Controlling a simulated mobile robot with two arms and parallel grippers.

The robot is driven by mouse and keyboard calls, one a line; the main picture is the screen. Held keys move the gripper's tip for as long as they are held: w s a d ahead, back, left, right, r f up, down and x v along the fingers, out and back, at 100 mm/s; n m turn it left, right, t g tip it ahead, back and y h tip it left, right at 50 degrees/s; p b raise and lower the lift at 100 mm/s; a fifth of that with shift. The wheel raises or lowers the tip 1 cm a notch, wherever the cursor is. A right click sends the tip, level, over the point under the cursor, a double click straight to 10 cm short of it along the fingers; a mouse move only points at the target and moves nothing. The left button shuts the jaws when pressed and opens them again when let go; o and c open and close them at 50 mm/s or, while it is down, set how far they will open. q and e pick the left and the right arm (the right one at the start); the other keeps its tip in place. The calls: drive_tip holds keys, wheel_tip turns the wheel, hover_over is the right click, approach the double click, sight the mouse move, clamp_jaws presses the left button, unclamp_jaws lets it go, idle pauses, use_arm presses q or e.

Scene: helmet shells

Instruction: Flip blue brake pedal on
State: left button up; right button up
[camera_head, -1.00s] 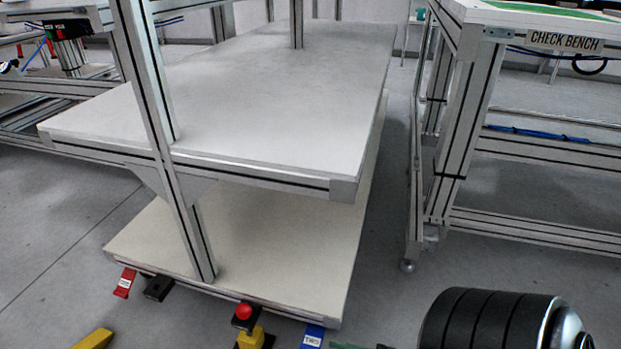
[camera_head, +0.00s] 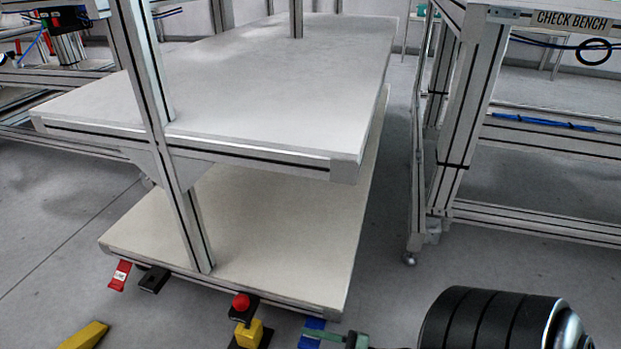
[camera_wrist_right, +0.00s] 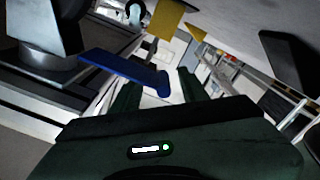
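The blue brake pedal (camera_head: 311,336) sits low at the front right corner of the cart, partly behind my right gripper (camera_head: 332,336) in the head view. In the right wrist view the blue pedal (camera_wrist_right: 125,74) comes in from the left, and its rounded end shows in the space between the two dark green fingers. The right gripper (camera_wrist_right: 160,92) is open, with its fingers apart. Whether a finger touches the pedal cannot be told. My left gripper is in neither view.
A two-shelf cart (camera_head: 240,205) with empty shelves stands ahead. A red pedal (camera_head: 119,276), a black pedal (camera_head: 154,279) and a red button on a yellow box (camera_head: 241,303) line its lower front edge. The check bench (camera_head: 470,130) stands at right, with a floor gap between.

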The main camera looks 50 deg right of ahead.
clamp_jaws()
drive_tip(key=shift+d+f, duration=0.1)
drive_tip(key=shift+f, duration=0.05)
idle(1.1)
